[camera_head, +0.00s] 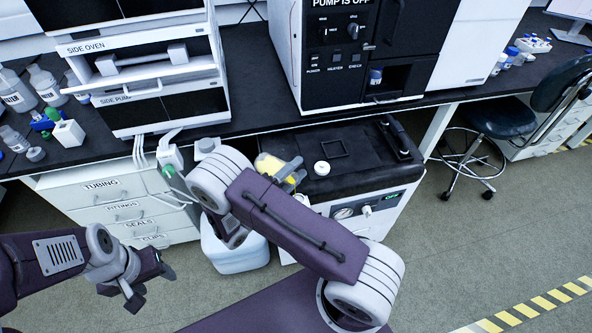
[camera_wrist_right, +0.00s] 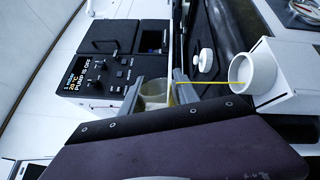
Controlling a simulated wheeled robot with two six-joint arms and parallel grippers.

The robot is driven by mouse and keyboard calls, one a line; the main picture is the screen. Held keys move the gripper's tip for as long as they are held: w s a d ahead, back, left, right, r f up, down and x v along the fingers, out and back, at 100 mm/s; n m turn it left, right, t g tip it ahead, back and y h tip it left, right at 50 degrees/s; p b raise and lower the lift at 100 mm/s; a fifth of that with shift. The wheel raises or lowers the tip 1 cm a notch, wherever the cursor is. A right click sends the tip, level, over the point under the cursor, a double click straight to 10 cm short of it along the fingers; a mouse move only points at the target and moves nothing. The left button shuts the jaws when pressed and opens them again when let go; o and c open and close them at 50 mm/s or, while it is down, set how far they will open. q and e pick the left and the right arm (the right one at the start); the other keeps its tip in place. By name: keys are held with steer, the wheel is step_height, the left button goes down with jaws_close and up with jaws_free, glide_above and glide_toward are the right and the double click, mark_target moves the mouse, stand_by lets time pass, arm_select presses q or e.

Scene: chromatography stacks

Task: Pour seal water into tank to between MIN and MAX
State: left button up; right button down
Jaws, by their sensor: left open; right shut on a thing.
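My right gripper (camera_head: 290,173) is shut on a bottle with yellow content (camera_head: 268,166), held over the left end of the black-topped unit. In the right wrist view, the bottle (camera_wrist_right: 154,94) sits between the gripper's fingers (camera_wrist_right: 163,92). A thin yellow line, like a stream of liquid, runs from the bottle to a round white neck (camera_wrist_right: 262,72) on a white box, which looks like the tank's filling opening. MIN and MAX marks and the liquid level cannot be made out. My left gripper (camera_head: 143,284) is open and empty, low at the left, above the floor.
The black-topped unit (camera_head: 345,150) carries a white round cap (camera_head: 322,168) and stands under the bench. A white container (camera_head: 235,253) stands on the floor, partly behind my right arm. Drawers (camera_head: 120,205) are at left; a stool (camera_head: 490,120) is at right.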

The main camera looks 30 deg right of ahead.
steer(key=shift+f, duration=0.1)
steer(key=shift+s+f+m+b, duration=0.15)
steer(key=shift+f+m+b, duration=0.25)
steer(key=shift+m+b, duration=0.2)
stand_by(0.6)
steer(key=shift+f, duration=0.1)
steer(key=shift+d+f+m, duration=0.1)
steer(key=shift+m, duration=0.2)
stand_by(1.1)
stand_by(1.4)
